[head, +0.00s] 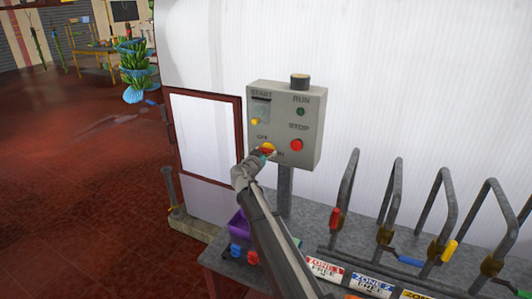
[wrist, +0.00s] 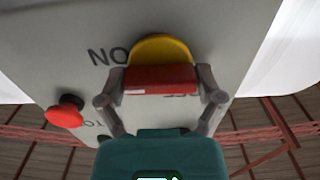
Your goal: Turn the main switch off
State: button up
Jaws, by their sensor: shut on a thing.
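The main switch is a red handle (wrist: 162,80) on a yellow disc (wrist: 160,47), on the lower left of the grey control box front. It shows small in the head view (head: 267,147), partly hidden by my gripper. In the wrist view the fingers of my gripper (wrist: 160,84) stand at both ends of the red handle and are shut on it. A small white mark shows near its left end. The ON label (wrist: 108,56) is readable upside down. The OFF label is partly covered in the wrist view. My gripper (head: 262,156) reaches the box from below.
The grey control box (head: 312,150) stands on a post. A purple bin (head: 238,222) and bent metal bars (head: 347,185) are on the bench.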

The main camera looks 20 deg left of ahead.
jog(key=shift+n, duration=0.5)
jog(key=n, duration=0.3)
jog(key=shift+n, duration=0.3)
jog(key=n, duration=0.4)
jog(key=shift+n, duration=0.3)
jog(key=n, duration=0.8)
jog(key=shift+n, duration=0.3)
jog(key=o, duration=0.9)
jog(key=shift+c, duration=0.2)
jog(key=shift+s, duration=0.15)
